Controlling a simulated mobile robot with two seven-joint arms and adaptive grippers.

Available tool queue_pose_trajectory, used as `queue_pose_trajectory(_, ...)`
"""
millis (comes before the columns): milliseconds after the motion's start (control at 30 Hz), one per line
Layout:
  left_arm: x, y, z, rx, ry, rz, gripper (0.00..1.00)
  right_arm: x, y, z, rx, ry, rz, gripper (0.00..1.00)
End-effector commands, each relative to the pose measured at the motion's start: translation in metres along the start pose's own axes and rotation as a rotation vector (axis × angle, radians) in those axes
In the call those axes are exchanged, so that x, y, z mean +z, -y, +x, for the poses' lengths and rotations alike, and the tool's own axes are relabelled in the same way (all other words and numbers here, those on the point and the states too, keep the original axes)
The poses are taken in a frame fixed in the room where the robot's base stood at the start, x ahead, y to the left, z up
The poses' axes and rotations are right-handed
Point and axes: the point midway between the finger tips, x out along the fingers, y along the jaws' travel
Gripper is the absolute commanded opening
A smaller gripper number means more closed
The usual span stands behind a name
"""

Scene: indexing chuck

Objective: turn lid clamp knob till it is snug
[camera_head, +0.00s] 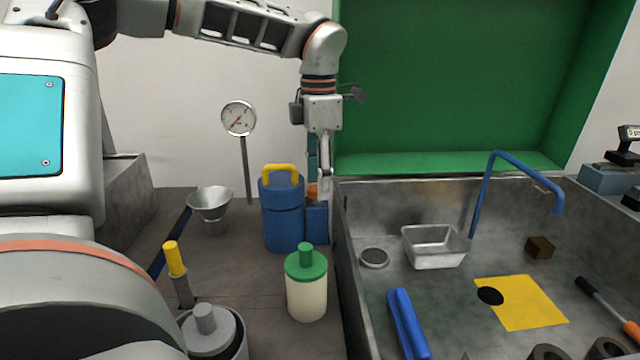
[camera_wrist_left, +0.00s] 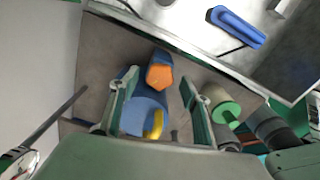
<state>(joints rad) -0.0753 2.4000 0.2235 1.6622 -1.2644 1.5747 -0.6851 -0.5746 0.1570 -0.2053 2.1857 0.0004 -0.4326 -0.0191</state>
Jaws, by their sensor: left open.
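An orange knob (camera_head: 312,191), which looks like the lid clamp knob, shows partly behind my left gripper in the head view. In the left wrist view the knob (camera_wrist_left: 159,76) is six-sided and sits at the end of a blue post. It stands beside a blue canister (camera_head: 283,222) with a yellow handle (camera_head: 281,170). My left gripper (camera_head: 325,188) points down at the knob. In the left wrist view its two fingers (camera_wrist_left: 160,90) are open, one to each side of the knob. I see no clear contact. My right gripper is not in view.
A cream jar with a green lid (camera_head: 306,290) stands in front of the canister. A metal funnel (camera_head: 210,203) and a dial gauge (camera_head: 239,119) on a post stand to the left and behind. A steel sink (camera_head: 345,270) with a blue tap (camera_head: 487,190) lies to the right.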

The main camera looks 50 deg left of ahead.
Motion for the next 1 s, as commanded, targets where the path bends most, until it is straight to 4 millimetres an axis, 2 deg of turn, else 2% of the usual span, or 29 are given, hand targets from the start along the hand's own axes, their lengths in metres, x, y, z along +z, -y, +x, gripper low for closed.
queue_pose_trajectory(133,0.0002,0.0002,0.0097,0.0,0.001,0.001,0.47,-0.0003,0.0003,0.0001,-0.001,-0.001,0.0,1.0)
queue_pose_trajectory(433,0.0001,0.0001,0.0109,0.001,0.002,0.0,0.47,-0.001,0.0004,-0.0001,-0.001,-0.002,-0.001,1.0)
queue_pose_trajectory(567,0.0002,0.0,0.0109,0.001,0.002,0.0,0.13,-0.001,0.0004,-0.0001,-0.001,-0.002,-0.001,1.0)
queue_pose_trajectory(600,0.0001,0.0,0.011,0.001,0.002,0.0,0.08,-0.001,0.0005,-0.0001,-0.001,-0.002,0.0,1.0)
queue_pose_trajectory(1000,0.0002,0.0001,0.0112,0.001,0.001,0.053,0.08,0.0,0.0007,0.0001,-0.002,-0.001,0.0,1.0)
